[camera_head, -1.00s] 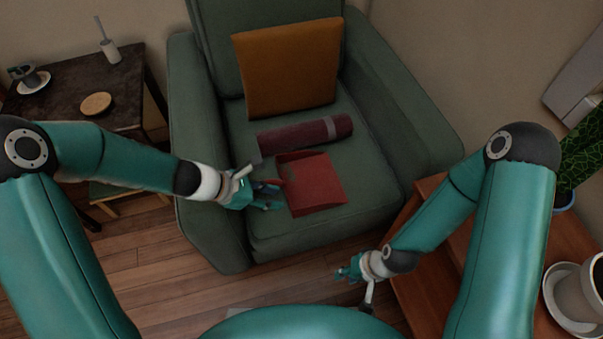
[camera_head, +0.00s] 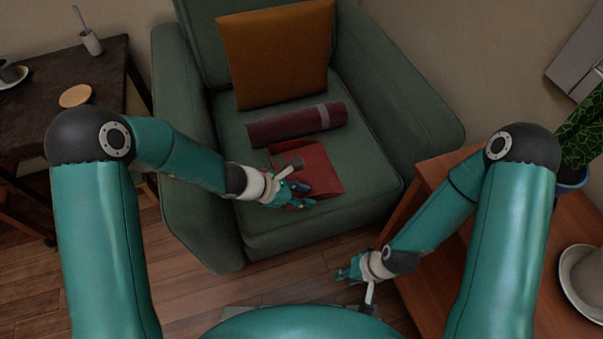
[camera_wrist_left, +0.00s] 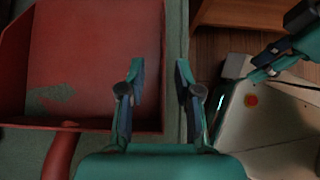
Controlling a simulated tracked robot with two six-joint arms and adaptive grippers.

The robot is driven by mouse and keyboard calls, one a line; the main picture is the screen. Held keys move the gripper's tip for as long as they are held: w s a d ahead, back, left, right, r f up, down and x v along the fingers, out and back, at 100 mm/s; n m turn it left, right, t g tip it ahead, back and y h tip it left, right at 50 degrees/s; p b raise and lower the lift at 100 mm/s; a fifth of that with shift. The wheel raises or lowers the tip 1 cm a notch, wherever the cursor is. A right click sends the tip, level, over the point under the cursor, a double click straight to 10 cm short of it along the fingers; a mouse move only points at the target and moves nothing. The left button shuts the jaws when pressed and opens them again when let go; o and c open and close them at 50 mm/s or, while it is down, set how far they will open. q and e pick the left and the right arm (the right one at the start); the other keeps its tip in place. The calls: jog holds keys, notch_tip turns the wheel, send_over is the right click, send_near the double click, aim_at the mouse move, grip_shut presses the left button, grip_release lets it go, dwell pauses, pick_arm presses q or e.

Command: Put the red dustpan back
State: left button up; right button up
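The red dustpan (camera_head: 318,165) lies on the seat of the green armchair (camera_head: 365,170), in front of a rolled dark red mat. My left gripper (camera_head: 308,203) covers part of the pan's near left side in the head view. In the left wrist view, the dustpan (camera_wrist_left: 95,60) fills the left side, with its handle (camera_wrist_left: 60,155) at the lower left. There my left gripper (camera_wrist_left: 160,85) is open beside the pan's edge, with nothing held between its fingers. My right gripper (camera_head: 345,268) looks open and empty, low in front of the chair.
The rolled mat (camera_head: 295,124) and an orange cushion (camera_head: 277,55) are on the chair. A dark table (camera_head: 95,65) stands left, with a round coaster (camera_head: 76,95). Wooden floor (camera_head: 190,300) lies in front.

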pick_arm(q)
jog(key=shift+x, duration=1.2)
grip_shut()
jog(key=shift+r, duration=0.1)
